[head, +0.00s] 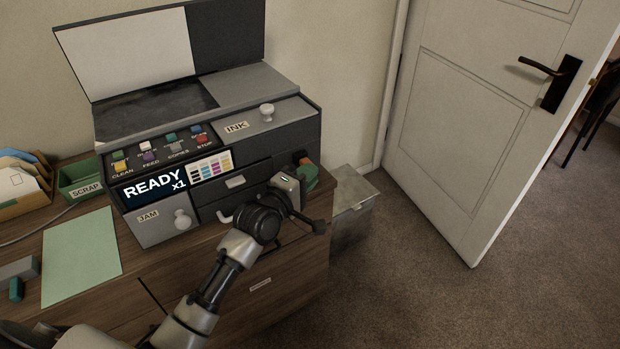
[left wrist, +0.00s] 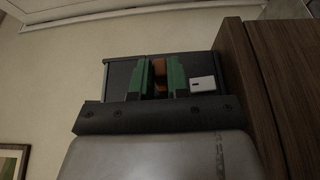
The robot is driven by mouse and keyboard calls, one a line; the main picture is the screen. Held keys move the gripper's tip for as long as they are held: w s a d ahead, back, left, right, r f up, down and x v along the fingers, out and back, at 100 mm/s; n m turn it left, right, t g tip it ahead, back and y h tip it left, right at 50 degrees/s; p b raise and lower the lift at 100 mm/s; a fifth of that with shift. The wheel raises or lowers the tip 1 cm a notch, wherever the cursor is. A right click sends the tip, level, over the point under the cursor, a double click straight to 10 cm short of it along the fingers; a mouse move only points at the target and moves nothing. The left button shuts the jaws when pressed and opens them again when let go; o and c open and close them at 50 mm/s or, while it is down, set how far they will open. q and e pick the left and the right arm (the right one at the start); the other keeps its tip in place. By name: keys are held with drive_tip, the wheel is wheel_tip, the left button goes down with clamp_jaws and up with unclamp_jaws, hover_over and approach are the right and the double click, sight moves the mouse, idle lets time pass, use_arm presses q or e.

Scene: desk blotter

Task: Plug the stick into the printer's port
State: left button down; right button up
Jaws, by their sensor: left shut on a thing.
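The printer (head: 262,140) stands on a wooden cabinet, its front screen reading READY x1. My left gripper (head: 306,172) is at the printer's right side, its green fingers shut on the stick. The stick (head: 301,156) shows in the head view as a small orange-brown piece by the printer's side. In the left wrist view the stick (left wrist: 159,72) is a narrow orange-brown strip between the green fingers (left wrist: 160,78), in front of the printer's dark side (left wrist: 121,77). The port is hidden; I cannot tell whether the stick is in it. My right gripper is not in view.
The wooden cabinet (head: 262,262) ends just right of the printer; a grey box (head: 352,205) stands beyond it. A green SCRAP tray (head: 80,181), green paper (head: 82,258) and a folder holder (head: 22,190) are on the left. A small white plate (left wrist: 202,84) is beside the fingers.

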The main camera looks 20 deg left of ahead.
use_arm(q)
drive_tip(key=shift+a, duration=0.15)
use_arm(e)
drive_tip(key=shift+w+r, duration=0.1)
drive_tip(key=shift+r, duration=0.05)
use_arm(q)
drive_tip(key=shift+w, duration=0.1)
drive_tip(key=c, duration=1)
unclamp_jaws()
drive_tip(key=shift+c, duration=0.2)
drive_tip(key=v, duration=1)
drive_tip(key=shift+s+a+p, duration=0.15)
drive_tip(key=shift+s+p, duration=0.2)
drive_tip(key=shift+p, duration=0.05)
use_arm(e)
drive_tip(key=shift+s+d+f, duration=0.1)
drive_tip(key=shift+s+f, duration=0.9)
